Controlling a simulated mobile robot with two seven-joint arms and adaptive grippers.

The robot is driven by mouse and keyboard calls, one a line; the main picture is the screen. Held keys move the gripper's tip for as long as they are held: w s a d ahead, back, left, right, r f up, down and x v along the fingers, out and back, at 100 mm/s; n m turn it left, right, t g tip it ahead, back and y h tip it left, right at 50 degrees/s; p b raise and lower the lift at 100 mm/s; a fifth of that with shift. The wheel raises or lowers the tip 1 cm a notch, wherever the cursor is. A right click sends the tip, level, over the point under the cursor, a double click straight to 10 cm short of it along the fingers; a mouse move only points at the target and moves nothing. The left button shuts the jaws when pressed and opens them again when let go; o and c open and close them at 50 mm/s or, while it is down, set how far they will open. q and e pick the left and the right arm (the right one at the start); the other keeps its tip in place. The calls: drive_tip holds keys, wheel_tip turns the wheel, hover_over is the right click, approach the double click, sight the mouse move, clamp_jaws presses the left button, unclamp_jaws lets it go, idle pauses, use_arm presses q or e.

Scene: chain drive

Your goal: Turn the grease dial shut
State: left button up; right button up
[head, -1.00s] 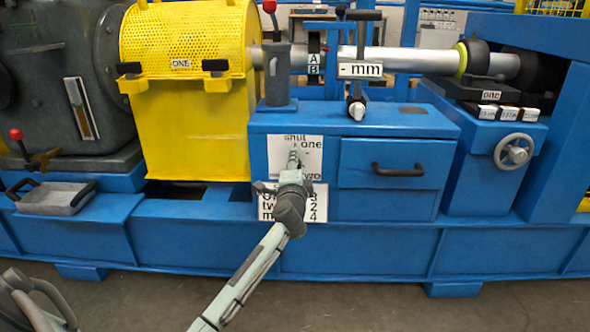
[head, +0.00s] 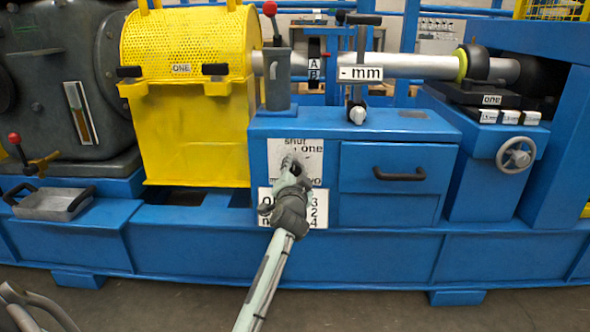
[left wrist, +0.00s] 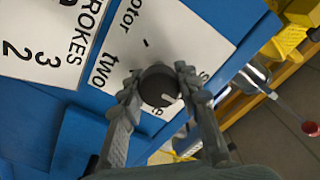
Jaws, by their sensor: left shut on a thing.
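The grease dial is a round dark knob (left wrist: 159,88) with a white mark, on a white label plate (left wrist: 190,32) on the blue cabinet front. In the left wrist view my left gripper (left wrist: 160,84) has one finger on each side of the knob and is shut on it. The white mark points toward the lower right of that view, between the partly hidden "one" and "shut" words. In the head view my left gripper (head: 290,168) covers the dial; the plate (head: 312,150) shows "shut" at the top and "one" at the right. My right gripper is not seen.
A "strokes" plate (head: 320,205) is just below the dial plate. A drawer with a dark handle (head: 399,175) is to the right. A yellow guard (head: 190,120) stands to the left, and a grey pot with a red-knobbed lever (head: 278,75) stands above on the cabinet.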

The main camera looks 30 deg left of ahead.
sight(295, 171)
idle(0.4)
use_arm(q)
drive_tip(key=o, duration=1.2)
drive_tip(key=shift+s+d, duration=0.15)
drive_tip(key=v, duration=0.7)
drive_tip(key=shift+s, duration=0.15)
